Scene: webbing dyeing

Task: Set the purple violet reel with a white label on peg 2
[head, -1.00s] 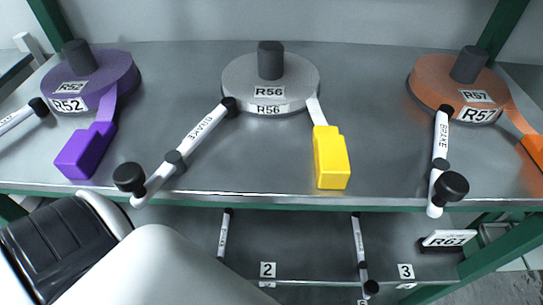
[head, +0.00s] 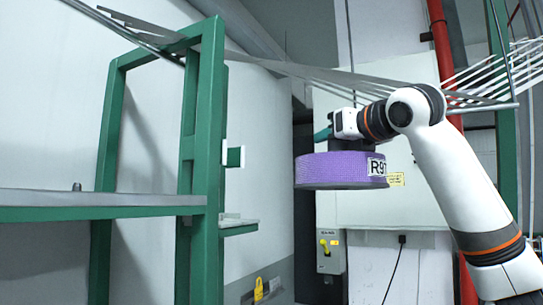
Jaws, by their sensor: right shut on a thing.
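A purple reel (head: 330,170) with a white label reading R97, cut off at its edge, hangs in the air in the middle of the head view. My right gripper (head: 348,143) is shut on it from above; the fingers are partly hidden. The reel looks about level and touches nothing else. A small grey peg-like stub (head: 76,186) stands on the grey shelf (head: 130,199) at the left, well apart from the reel; I see no number on it. Peg 2 cannot be made out. My left gripper is out of view.
A green frame (head: 207,130) carries the shelf and rises left of the reel, with a small side ledge (head: 240,229). White webbing strands (head: 480,75) run overhead. A red pipe (head: 443,50) and a wall switch box (head: 331,250) are behind.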

